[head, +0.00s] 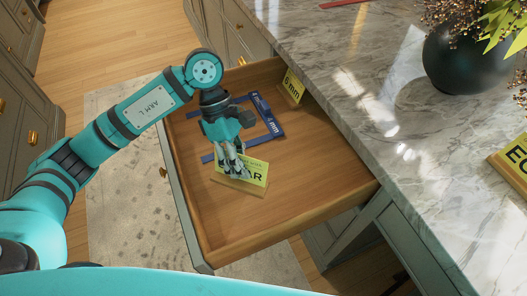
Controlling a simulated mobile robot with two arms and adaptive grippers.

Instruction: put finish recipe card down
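A yellow card (257,171) with black lettering ending in "AR" is in the open wooden drawer (290,206), with a light wooden base (236,186) along its lower edge. The rest of its lettering is hidden behind my fingers. My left gripper (233,172) points down into the drawer, with its fingers in front of the card's left part. I cannot tell whether the fingers are closed on the card or only beside it. The base looks at or very near the drawer floor. My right gripper is not in view.
A blue frame (266,115) marked "4 mm" lies in the drawer behind the gripper. A yellow "6 mm" card (293,85) stands at the drawer's back right. The drawer's front half is clear. The marble counter (345,100) holds a dark vase (462,60) and another yellow card (516,158).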

